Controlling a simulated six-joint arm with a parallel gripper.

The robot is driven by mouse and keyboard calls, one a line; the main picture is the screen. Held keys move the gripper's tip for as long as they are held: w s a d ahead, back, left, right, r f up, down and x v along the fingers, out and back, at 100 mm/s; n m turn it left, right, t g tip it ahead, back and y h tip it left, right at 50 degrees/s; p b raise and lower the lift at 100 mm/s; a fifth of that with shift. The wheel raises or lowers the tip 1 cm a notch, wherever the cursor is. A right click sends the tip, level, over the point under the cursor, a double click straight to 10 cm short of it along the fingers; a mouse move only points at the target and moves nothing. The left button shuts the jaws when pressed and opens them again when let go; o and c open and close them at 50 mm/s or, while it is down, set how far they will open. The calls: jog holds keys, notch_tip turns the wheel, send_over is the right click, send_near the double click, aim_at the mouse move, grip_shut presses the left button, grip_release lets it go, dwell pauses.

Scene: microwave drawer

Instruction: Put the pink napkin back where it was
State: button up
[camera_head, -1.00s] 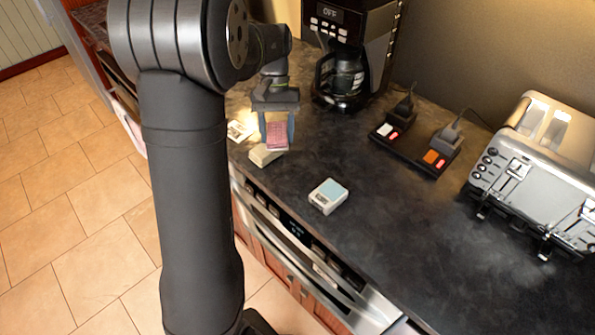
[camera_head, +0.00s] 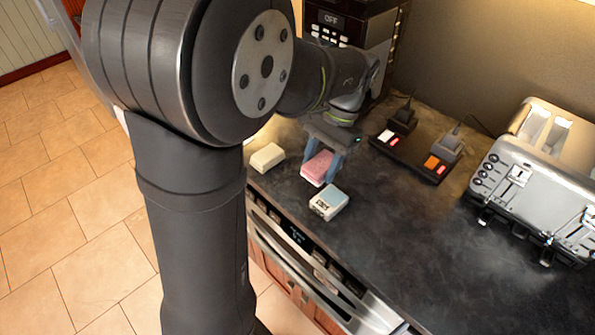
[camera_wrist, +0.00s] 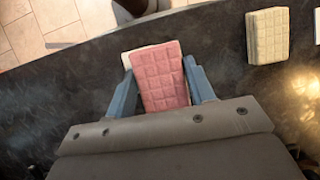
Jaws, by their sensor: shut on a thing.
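The pink napkin (camera_head: 317,166) is a small folded block with a quilted top, above the dark counter left of the light blue block. My gripper (camera_head: 324,172) is shut on it from two sides. The wrist view shows the pink napkin (camera_wrist: 161,76) tilted between the two blue-grey fingers of my gripper (camera_wrist: 160,88). A whitish edge shows behind its upper left side; what it belongs to is hard to tell. I cannot tell whether the napkin touches the counter.
A light blue-topped block (camera_head: 329,202) stands close in front, and a cream block (camera_head: 266,158) lies left; the cream block also shows in the wrist view (camera_wrist: 267,36). A switch board (camera_head: 412,152), a toaster (camera_head: 535,180) and a coffee maker (camera_head: 347,25) stand behind and right. The front right counter is clear.

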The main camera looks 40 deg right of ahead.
send_over(293, 182)
jog(key=d, duration=0.1)
jog(key=f, duration=0.4)
jog(key=shift+s+d+f, duration=0.1)
jog(key=shift+d+f, duration=0.05)
jog(key=shift+d, duration=0.05)
jog(key=shift+f, duration=2)
jog(key=shift+f, duration=0.1)
jog(key=o, duration=1.1)
jog(key=v, duration=1.2)
